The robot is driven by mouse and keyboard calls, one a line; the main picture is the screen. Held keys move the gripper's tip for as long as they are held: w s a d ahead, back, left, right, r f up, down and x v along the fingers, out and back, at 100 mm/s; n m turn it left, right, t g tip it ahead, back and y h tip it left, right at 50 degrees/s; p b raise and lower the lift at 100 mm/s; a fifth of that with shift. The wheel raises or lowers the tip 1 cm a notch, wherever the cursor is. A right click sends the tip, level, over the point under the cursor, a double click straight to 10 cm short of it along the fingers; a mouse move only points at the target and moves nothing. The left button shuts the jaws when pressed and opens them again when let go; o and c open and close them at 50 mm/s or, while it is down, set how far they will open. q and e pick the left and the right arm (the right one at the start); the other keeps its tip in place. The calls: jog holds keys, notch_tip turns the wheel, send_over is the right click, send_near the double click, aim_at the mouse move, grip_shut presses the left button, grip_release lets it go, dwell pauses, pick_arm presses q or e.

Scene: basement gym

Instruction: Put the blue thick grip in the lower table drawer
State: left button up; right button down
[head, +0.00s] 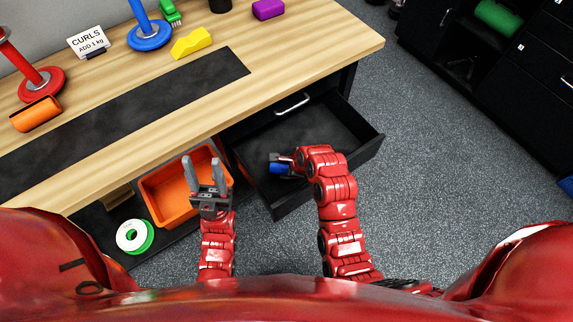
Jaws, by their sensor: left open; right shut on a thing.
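The blue thick grip (279,169) is held by my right gripper (284,160), which is shut on it. The grip is partly hidden by the fingers. It appears over the left front part of the open lower table drawer (325,122); I cannot tell if it touches the drawer floor. The drawer is pulled out, dark inside, and looks otherwise empty. A silver handle (292,104) shows on the closed front above it. My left gripper (205,170) is open and empty, fingers pointing away from me, above the orange bin.
The orange bin (165,215) stands left of the drawer, beside a green-and-white roll (134,237). Floor right of the drawer is clear.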

jog(key=shift+f, duration=0.25)
jog(key=shift+c, duration=1.8)
grip_release()
jog(key=shift+f, duration=0.1)
